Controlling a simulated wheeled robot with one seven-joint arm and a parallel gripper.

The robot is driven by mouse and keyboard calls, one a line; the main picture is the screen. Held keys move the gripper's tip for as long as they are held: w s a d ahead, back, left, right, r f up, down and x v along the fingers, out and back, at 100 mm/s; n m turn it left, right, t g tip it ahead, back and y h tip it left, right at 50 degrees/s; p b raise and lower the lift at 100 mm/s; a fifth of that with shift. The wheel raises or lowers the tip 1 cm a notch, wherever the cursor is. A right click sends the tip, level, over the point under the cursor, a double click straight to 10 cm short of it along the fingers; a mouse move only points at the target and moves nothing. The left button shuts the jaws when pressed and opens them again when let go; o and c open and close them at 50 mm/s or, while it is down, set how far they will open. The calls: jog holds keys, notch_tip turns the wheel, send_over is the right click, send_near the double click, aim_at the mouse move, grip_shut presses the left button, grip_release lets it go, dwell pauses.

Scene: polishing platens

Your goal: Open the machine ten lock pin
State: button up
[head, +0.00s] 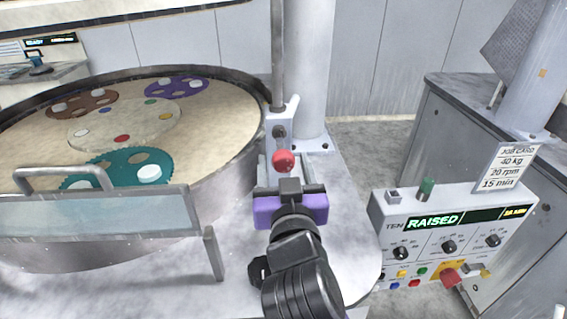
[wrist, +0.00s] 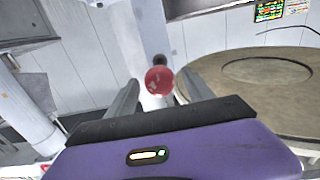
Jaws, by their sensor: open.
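The lock pin shows as a red ball knob (head: 284,160) on a grey upright bracket (head: 279,118) beside the round platen tub. My gripper (head: 290,182), with its purple body, is just in front of the knob in the head view. In the wrist view the red knob (wrist: 159,80) lies between my two open fingers, with a dark stub behind it. Whether the fingers reach around it or stop short is hard to tell. The control panel (head: 455,245) reads TEN and RAISED.
The platen tub (head: 236,150) with coloured carriers stands at left, with a clear guard and handle (head: 65,172) in front. A thick white column (head: 311,75) rises behind the bracket. A job card (head: 507,168) stands above the panel, which has knobs and a red button (head: 450,278).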

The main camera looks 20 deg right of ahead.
jog(key=b+v, duration=0.1)
jog(key=v, duration=0.5)
jog(key=shift+s, duration=0.4)
jog(key=shift+a, duration=0.1)
jog(key=a+r+n+t+y, duration=0.2)
jog(key=a+n+t+y, duration=0.1)
jog(key=a+n+y, duration=0.15)
jog(key=s+a+f+n+y, duration=0.1)
jog(key=s+f+n+y, duration=0.15)
jog(key=s+f, duration=0.35)
jog(key=s+d+f+m+g, duration=0.1)
jog(key=s+d+f, duration=0.2)
jog(key=s+f, duration=0.2)
jog(key=s+d+f+m+g+h, duration=0.1)
jog(key=s+f, duration=0.4)
jog(key=s, duration=0.7)
jog(key=s+d+f+m+g, duration=0.1)
jog(key=s+d+f+g, duration=0.2)
jog(key=s, duration=0.6)
notch_tip(320, 180, down, 3)
jog(key=shift+d+r, duration=0.1)
jog(key=shift+d, duration=1.05)
